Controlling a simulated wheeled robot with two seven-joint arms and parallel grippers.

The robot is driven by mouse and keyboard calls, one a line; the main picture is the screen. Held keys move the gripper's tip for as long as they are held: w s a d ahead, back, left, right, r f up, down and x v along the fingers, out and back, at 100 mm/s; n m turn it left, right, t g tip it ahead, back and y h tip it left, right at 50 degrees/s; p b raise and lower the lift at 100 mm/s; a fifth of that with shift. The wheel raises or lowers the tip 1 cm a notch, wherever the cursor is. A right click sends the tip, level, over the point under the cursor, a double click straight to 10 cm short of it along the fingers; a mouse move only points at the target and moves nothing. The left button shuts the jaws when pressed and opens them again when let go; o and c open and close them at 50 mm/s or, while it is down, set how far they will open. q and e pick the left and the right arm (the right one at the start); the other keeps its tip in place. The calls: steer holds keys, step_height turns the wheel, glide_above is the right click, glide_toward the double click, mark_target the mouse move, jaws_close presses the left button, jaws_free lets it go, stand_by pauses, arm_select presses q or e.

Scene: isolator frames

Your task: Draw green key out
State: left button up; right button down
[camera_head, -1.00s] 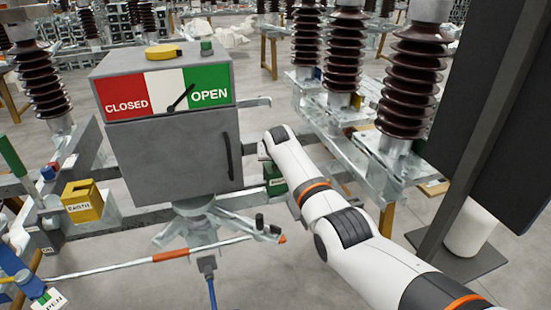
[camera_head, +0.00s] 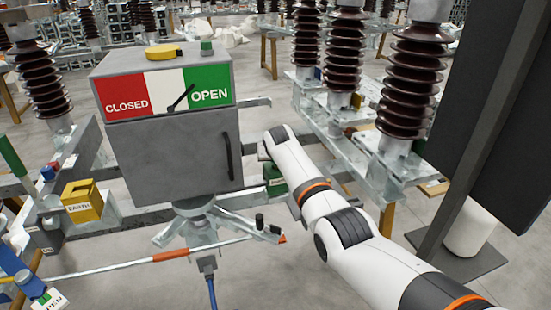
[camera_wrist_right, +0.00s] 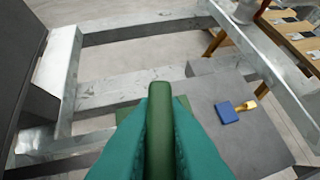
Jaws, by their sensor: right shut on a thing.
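My right gripper (camera_wrist_right: 160,118) has teal fingers and is shut on the green key (camera_wrist_right: 159,112), whose upright handle shows between them in the right wrist view. A green block (camera_wrist_right: 183,103) shows behind the fingers. The key's lower part is hidden, so I cannot tell how far it sits in the block. In the head view, my right arm reaches to the right side of the grey cabinet and hides the gripper and key. Part of the green block (camera_head: 275,184) shows beside the arm. My left gripper is in neither view.
The grey cabinet (camera_head: 175,160) bears a CLOSED/OPEN dial with its pointer towards OPEN. A yellow EARTH block (camera_head: 82,205) is at the left. Metal rails (camera_wrist_right: 120,92) and brown insulators (camera_head: 408,85) stand close by.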

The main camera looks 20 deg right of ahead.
steer(key=shift+r, duration=0.1)
stand_by(0.6)
steer(key=shift+r+p, duration=3.45)
steer(key=shift+r, duration=0.25)
